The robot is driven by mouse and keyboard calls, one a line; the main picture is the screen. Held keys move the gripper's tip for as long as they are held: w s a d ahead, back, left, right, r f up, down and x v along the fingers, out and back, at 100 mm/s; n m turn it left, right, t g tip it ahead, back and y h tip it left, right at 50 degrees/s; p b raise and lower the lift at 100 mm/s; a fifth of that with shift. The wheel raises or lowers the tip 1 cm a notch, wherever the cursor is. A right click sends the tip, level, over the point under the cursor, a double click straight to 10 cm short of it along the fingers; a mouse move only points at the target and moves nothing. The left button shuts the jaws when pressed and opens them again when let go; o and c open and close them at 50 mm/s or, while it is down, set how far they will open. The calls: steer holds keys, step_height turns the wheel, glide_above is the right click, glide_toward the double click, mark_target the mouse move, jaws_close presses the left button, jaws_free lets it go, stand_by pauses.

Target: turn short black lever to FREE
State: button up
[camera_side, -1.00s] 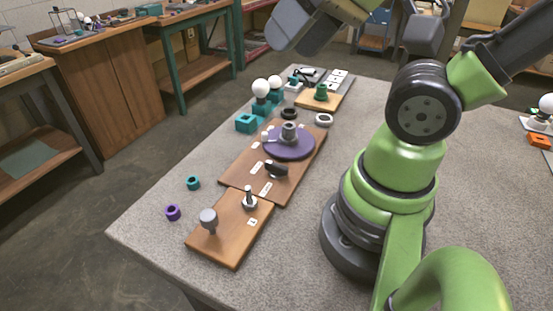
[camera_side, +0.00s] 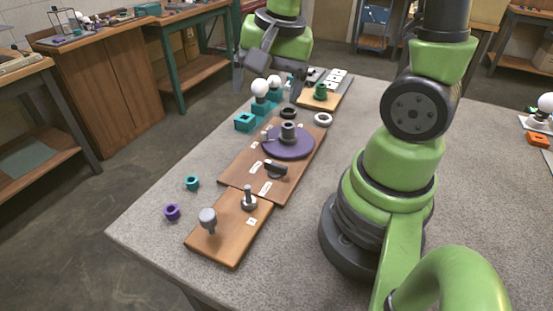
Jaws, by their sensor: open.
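The short black lever (camera_side: 277,170) sits on the near part of the middle wooden board (camera_side: 236,176), just in front of the purple disc (camera_side: 289,142). Small white labels (camera_side: 256,167) lie beside it on the board; their lettering is too small to read. My gripper (camera_side: 268,92) is open, pointing down above the far part of the table, near the white bulbs. It is well apart from the lever, behind it and higher up.
Teal holders with white bulbs (camera_side: 259,88) stand near my gripper. A green part (camera_side: 320,92) is on a far board. A near wooden board (camera_side: 229,240) carries a grey knob (camera_side: 208,220) and a metal post (camera_side: 249,198). A teal ring and a purple ring lie at left.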

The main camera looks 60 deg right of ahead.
mark_target(276, 168)
steer(key=d+f+m+g, duration=0.1)
steer(key=f, duration=0.5)
steer(key=d+f+m, duration=0.1)
steer(key=f+m, duration=0.1)
steer(key=f, duration=0.4)
steer(key=d+f+m+g, duration=0.1)
steer(key=f, duration=0.5)
steer(key=shift+d+f+m+g, duration=0.1)
steer(key=shift+f+m+g, duration=0.2)
steer(key=shift+m, duration=0.1)
steer(key=c, duration=0.9)
